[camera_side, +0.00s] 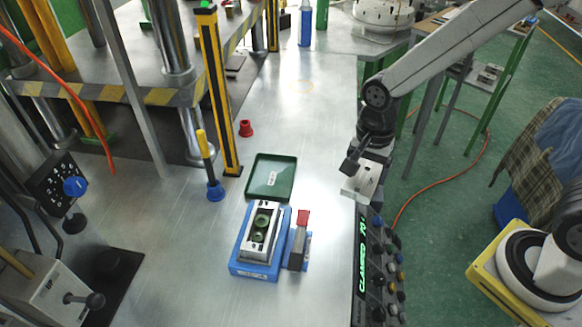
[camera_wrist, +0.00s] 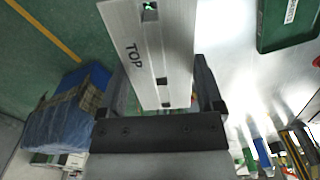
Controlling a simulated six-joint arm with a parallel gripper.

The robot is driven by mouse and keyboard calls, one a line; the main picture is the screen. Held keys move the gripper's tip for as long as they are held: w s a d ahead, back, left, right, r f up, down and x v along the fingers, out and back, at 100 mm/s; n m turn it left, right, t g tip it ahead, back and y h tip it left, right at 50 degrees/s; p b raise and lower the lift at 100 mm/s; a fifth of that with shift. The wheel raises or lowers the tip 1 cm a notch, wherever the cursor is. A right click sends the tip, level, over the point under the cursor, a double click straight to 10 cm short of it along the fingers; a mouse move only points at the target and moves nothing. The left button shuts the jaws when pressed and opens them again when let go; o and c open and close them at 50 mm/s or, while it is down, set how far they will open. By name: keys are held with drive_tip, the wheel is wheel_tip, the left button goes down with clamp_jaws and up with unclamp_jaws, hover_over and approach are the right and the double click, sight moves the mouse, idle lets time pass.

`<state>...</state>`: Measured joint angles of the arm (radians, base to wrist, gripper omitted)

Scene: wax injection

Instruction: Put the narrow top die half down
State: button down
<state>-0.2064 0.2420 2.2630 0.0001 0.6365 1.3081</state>
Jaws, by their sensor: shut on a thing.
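My gripper (camera_side: 362,165) is shut on the narrow top die half (camera_side: 362,184), a light metal block held in the air over the right edge of the metal table, near the control panel. In the wrist view the die half (camera_wrist: 150,50) sits between the two dark fingers of my gripper (camera_wrist: 158,85); its face reads TOP and has small square openings, one showing green. On the table, the blue fixture (camera_side: 253,271) carries a metal die half (camera_side: 246,245) with round green shapes in its cavity. The held die half is apart from it, up and to the right.
A green tray (camera_side: 270,192) lies behind the fixture. The control panel (camera_side: 377,265) runs along the table edge.

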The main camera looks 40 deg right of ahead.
sight(378, 166)
drive_tip(key=shift+m, duration=0.5)
drive_tip(key=shift+d+f, duration=0.25)
drive_tip(key=shift+d, duration=0.4)
drive_tip(key=shift+d+f, duration=0.25)
drive_tip(key=shift+d, duration=0.35)
drive_tip(key=shift+d+f, duration=0.25)
drive_tip(key=shift+d, duration=0.4)
drive_tip(key=shift+w, duration=0.1)
drive_tip(key=w+f, duration=0.2)
drive_tip(key=w, duration=0.2)
drive_tip(key=w+f, duration=0.3)
drive_tip(key=w, duration=0.1)
drive_tip(key=w+a+f, duration=0.1)
drive_tip(key=w+f, duration=0.2)
drive_tip(key=w, duration=0.1)
drive_tip(key=shift+w+f, duration=0.2)
drive_tip(key=shift+w, duration=0.1)
drive_tip(key=shift+w+f, duration=0.4)
drive_tip(key=shift+w+f, duration=0.25)
drive_tip(key=shift+f, duration=1.6)
drive_tip(key=shift+f, duration=0.1)
